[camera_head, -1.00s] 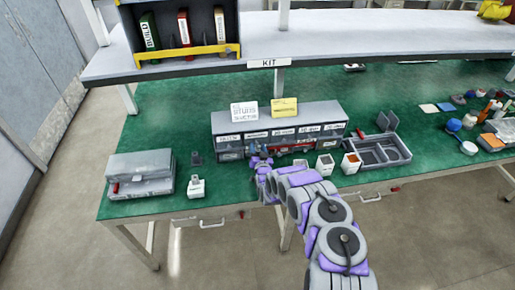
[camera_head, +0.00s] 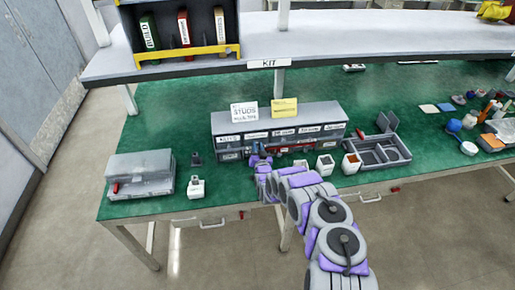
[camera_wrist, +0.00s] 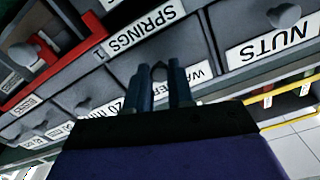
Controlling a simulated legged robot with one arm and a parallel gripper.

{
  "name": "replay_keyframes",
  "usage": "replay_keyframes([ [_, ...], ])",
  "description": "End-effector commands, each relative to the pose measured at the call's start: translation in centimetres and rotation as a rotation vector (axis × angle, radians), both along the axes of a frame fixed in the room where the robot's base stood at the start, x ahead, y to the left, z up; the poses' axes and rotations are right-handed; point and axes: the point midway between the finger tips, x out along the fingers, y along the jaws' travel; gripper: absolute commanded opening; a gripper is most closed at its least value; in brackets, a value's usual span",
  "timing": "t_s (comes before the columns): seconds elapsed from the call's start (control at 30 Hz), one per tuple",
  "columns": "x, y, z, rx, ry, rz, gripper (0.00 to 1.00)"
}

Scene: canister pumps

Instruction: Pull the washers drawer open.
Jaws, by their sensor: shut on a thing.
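The grey drawer cabinet (camera_head: 300,114) stands on the green bench. The washers drawer, with its partly covered label (camera_wrist: 200,72), is in its upper row, second from the left. My gripper (camera_head: 254,158) is at the cabinet's front. In the wrist view its two fingers (camera_wrist: 160,88) are shut around the washers drawer's knob (camera_wrist: 159,72), which shows between the tips. The wrist view is upside down. The drawer seems close to flush with its neighbours; any small gap is hidden by my gripper.
The springs drawer label (camera_wrist: 145,26) and nuts drawer knob (camera_wrist: 284,15) are close to my fingers. Small white bins (camera_head: 325,165) and an open grey case (camera_head: 378,152) stand right; a grey box (camera_head: 140,172) stands left.

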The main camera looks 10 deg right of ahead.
Motion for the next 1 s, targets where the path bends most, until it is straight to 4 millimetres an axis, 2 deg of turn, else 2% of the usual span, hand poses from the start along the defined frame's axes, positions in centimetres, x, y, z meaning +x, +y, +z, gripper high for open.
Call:
replay_keyframes([
  [0.5,-0.5,0.0,0.0,0.000,0.002,0.000,0.00],
  [0.63,-2.1,0.0,0.0,0.000,0.006,0.000,0.00],
  [1.0,-8.2,0.0,-0.2,0.000,0.009,0.001,0.00],
])
